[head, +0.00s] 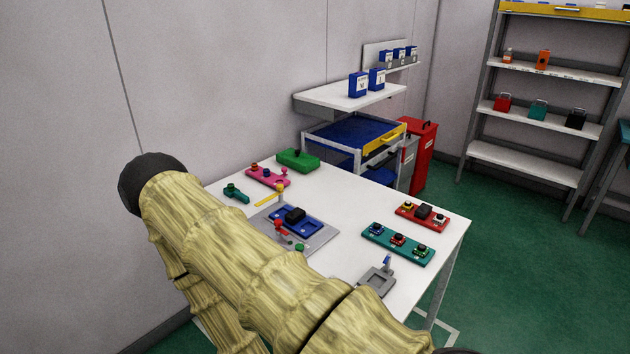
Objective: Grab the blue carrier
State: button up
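The blue carrier (310,226) lies flat on a grey plate (322,240) near the middle of the white table. A black block (294,214) sits on the carrier. A small red part (279,226) and a green part (300,247) are at its near side; I cannot tell whether they touch it. My gripper is not in view. My arm, in a tan sleeve, crosses the left and lower part of the head view and covers the near left of the table.
On the table (345,200) are a pink carrier (262,178), a green box (298,160), a red carrier (410,217), a teal carrier (385,244) and a grey fixture (376,281). A blue-topped cart (345,133) stands behind. The table's centre right is clear.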

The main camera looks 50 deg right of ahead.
aim_at(295, 219)
jog(key=z, duration=0.05)
jog(key=k, duration=0.1)
jog(key=z, duration=0.75)
